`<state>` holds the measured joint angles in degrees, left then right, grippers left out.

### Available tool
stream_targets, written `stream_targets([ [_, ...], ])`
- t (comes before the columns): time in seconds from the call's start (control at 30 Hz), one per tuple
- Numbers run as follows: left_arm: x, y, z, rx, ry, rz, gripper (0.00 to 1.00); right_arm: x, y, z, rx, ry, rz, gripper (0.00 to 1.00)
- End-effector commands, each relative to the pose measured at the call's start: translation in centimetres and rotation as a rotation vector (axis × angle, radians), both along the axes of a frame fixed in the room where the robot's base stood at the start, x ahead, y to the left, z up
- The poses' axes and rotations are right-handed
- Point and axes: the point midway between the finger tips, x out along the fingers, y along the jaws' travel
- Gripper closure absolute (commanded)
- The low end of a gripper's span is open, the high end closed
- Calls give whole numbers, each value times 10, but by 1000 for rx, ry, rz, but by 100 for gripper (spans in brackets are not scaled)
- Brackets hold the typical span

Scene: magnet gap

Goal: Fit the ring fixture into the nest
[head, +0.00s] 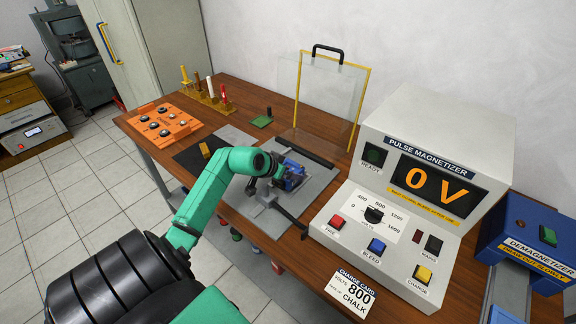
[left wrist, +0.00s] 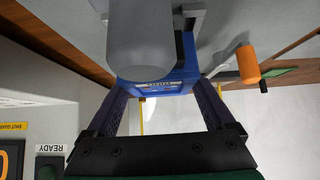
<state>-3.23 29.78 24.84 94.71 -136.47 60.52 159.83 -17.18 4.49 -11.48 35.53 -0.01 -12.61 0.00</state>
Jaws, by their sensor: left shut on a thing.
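My left gripper (head: 283,178) is low over the grey plate on the bench. It is shut on a blue block-like part, which I take for the ring fixture (head: 294,183). In the left wrist view the blue fixture (left wrist: 165,77) sits between the two dark fingers, with a small label on its face and a grey cylinder in front of it. A grey holder on the plate (head: 262,200), beside the fixture, looks like the nest, partly hidden by my arm. I cannot tell whether the fixture is seated or held above it. My right gripper is not in view.
The pulse magnetizer (head: 455,130), reading 0 V, stands right of the plate. A clear guard with a yellow frame (head: 363,95) stands behind it. An orange tray (head: 160,123) and several coloured posts (head: 211,90) are at the left. A blue demagnetizer (head: 530,240) is far right.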

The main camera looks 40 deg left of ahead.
Motion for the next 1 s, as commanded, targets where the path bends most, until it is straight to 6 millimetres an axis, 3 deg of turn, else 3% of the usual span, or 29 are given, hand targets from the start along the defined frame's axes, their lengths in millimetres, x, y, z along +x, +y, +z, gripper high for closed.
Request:
stream_targets([
  [0.37,1,0,3,1,-5,1,100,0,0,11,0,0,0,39],
  [1.0,1,0,-6,0,-4,0,100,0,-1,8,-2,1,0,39],
])
